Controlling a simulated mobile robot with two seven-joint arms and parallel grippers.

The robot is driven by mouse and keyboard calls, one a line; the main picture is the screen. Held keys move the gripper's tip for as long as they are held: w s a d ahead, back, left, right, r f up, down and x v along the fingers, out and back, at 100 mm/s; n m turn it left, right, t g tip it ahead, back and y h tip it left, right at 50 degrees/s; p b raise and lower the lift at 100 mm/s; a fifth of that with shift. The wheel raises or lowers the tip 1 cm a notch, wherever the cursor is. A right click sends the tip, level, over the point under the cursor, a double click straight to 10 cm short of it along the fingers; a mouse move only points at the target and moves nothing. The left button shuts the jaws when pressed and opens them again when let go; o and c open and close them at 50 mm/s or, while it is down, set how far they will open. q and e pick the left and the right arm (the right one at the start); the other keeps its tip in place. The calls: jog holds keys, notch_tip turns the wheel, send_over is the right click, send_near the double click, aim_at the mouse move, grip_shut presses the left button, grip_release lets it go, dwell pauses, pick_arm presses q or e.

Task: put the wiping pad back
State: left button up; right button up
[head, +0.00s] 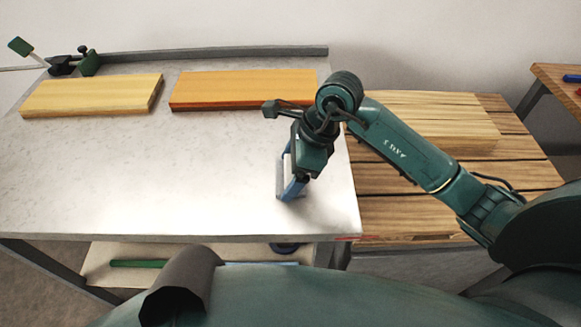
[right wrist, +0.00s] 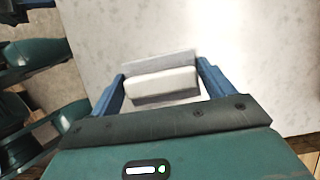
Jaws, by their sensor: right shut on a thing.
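The wiping pad (right wrist: 165,84) is a small white block between the blue fingers of my right gripper (right wrist: 163,88) in the right wrist view. A flat grey strip shows along its far side. In the head view my right gripper (head: 290,187) points down over the front right part of the pale metal table (head: 180,190). It is shut on the pad, which shows there only as a pale sliver (head: 285,168), mostly hidden by the fingers. The pad is at or just above the table top; I cannot tell if it touches. My left gripper is not in view.
A pale yellow board (head: 92,95) and an orange board (head: 240,89) lie at the table's back. A clamp-like device (head: 80,64) stands at the back left. A slatted wooden table (head: 400,210) with another board (head: 440,120) adjoins at right. The table's front middle is clear.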

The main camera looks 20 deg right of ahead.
jog(key=o, duration=1)
jog(key=shift+c, duration=0.2)
jog(key=shift+r+p, duration=0.3)
jog(key=shift+p, duration=0.1)
jog(key=b+v, duration=0.1)
jog(key=v, duration=1)
jog(key=shift+d+r, duration=0.2)
jog(key=shift+r, duration=0.15)
jog(key=shift+s, duration=0.15)
